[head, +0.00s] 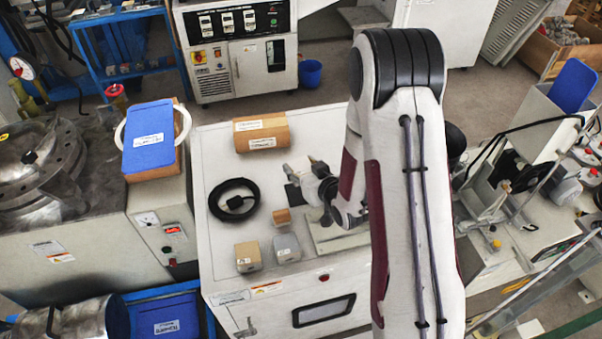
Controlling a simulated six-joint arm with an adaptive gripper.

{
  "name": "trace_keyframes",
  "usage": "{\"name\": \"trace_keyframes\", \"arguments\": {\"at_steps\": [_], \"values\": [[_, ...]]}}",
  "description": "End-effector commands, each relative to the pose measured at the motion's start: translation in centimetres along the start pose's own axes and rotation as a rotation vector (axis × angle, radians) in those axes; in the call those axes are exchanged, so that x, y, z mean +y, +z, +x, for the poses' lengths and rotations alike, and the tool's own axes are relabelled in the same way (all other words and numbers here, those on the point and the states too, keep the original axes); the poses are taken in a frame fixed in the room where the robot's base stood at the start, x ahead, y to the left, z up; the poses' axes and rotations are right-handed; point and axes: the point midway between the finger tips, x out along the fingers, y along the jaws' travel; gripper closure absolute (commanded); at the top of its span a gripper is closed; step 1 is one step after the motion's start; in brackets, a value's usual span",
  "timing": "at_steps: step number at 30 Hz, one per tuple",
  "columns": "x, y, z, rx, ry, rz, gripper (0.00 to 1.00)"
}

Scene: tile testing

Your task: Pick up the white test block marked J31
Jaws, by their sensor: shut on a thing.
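My gripper (297,184) is over the white table, left of my arm, with its dark fingers shut on a small pale thing. The fingers hide most of that thing, and I cannot read a mark on it. A light grey-white block (287,247) with a small label stands on the table below the gripper in the picture. A tan block (248,257) with a label stands just left of it. A small brown block (282,216) is behind them, close below the gripper. The mark J31 is not legible on any block.
A large brown block (262,132) with white labels lies at the back of the white table (222,160). A coiled black cable (234,200) lies at its left. A flat grey plate (335,238) is partly behind my arm.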

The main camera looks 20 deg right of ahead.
Motion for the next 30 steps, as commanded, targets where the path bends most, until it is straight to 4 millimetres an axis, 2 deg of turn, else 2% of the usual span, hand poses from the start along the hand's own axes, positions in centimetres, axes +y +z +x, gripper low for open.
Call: {"name": "trace_keyframes", "arguments": {"at_steps": [6, 12, 30], "values": [[0.0, -1.8, -0.7, 0.005, 0.000, -0.002, 0.91], [0.0, -2.4, -1.1, 0.003, 0.000, -0.001, 0.91], [0.0, -2.5, -1.1, 0.003, 0.000, -0.001, 0.91]]}}
